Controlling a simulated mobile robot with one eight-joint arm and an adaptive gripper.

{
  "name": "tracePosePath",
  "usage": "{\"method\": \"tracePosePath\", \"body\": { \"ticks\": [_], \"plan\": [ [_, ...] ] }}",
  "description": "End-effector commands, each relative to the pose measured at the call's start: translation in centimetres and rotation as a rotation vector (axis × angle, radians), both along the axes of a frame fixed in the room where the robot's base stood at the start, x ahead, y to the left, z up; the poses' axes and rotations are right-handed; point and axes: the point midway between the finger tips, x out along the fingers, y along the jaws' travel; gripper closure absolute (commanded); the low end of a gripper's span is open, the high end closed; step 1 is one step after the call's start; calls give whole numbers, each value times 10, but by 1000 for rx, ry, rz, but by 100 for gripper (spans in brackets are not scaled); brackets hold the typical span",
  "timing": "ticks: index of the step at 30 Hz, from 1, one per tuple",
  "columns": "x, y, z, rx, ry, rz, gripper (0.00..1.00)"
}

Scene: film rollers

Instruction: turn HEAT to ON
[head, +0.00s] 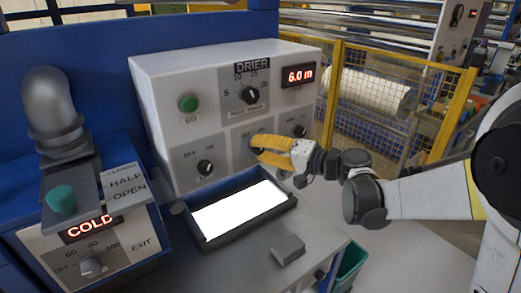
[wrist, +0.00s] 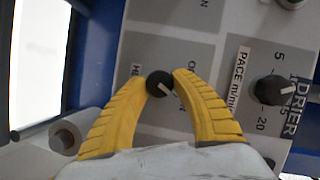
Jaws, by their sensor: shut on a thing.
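The DRIER panel (head: 165,90) is a pale box with dials. My gripper (head: 258,146) has yellow fingers and reaches its lower middle plate from the right. In the wrist view my gripper (wrist: 160,80) is shut on a small black knob (wrist: 158,82), one finger on each side. The knob's white pointer mark slants to the lower right in that view. A label beginning "HE" (wrist: 136,70) stands just left of the knob, partly covered by a finger.
The larger pace knob (head: 250,95) also shows in the wrist view (wrist: 270,90), clear of the fingers. Other black knobs (head: 205,168) (head: 299,131) flank my gripper. A green button (head: 188,103), a lit white tray (head: 240,207) and a yellow fence (head: 385,62) are nearby.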

Motion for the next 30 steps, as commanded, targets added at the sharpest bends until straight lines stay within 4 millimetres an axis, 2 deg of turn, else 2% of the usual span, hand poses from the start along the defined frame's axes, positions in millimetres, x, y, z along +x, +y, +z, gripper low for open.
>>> {"method": "tracePosePath", "body": {
  "ticks": [10,11,12,13,23,26,30],
  "plan": [
    [0,0,0,2,1,1,99],
    [0,0,0,2,1,1,60],
    [0,0,0,2,1,1,47],
    [0,0,0,2,1,1,45],
    [-1,-2,0,1,2,0,45],
    [-7,-11,2,1,1,-1,45],
    [-23,-35,6,1,1,-5,45]
  ]
}}
